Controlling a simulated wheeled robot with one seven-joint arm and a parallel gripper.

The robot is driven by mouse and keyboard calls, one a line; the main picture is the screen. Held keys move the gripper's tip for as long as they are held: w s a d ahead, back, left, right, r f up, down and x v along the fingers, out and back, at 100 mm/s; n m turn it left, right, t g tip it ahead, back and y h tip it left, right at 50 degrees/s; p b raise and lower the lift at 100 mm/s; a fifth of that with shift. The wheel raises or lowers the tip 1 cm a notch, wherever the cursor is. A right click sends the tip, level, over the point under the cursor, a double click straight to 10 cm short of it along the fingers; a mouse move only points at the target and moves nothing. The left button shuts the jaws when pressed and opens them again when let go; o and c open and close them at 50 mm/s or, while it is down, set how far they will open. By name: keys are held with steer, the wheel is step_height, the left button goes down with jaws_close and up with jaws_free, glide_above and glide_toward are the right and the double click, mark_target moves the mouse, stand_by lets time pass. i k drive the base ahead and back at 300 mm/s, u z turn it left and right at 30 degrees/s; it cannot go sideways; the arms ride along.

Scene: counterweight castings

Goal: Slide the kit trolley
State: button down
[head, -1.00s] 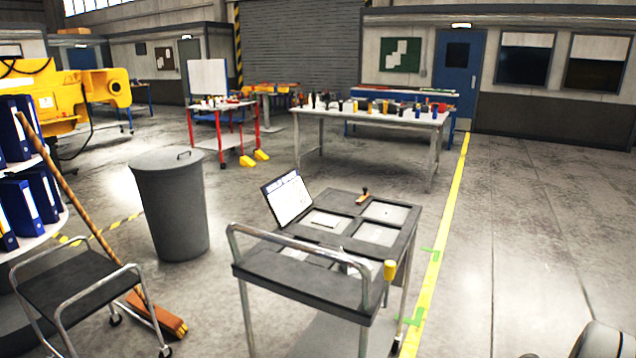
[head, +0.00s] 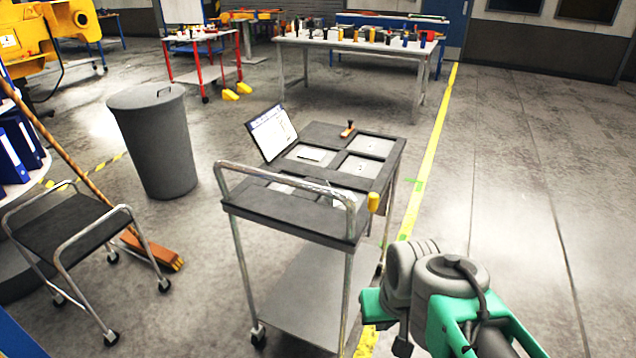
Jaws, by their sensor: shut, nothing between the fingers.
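The kit trolley (head: 290,207) stands upright on the floor in the middle of the head view, left of the yellow floor line. A tilted white board (head: 271,134) and a small wooden-handled item (head: 348,129) are on top. My grey and green arm is at the lower right, beside the trolley's near right side. I cannot make out my gripper's fingers.
A yellow floor line (head: 437,140) with green marks (head: 418,184) runs along the trolley's right. Open floor lies further right. A grey bin (head: 155,140), a broom (head: 150,248) and a small black cart (head: 70,228) stand left. A long workbench (head: 350,45) stands behind.

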mark_target(315, 302)
steer(key=k, duration=0.6)
steer(key=u, duration=0.65)
steer(key=i, duration=1.5)
steer(key=z, duration=0.4)
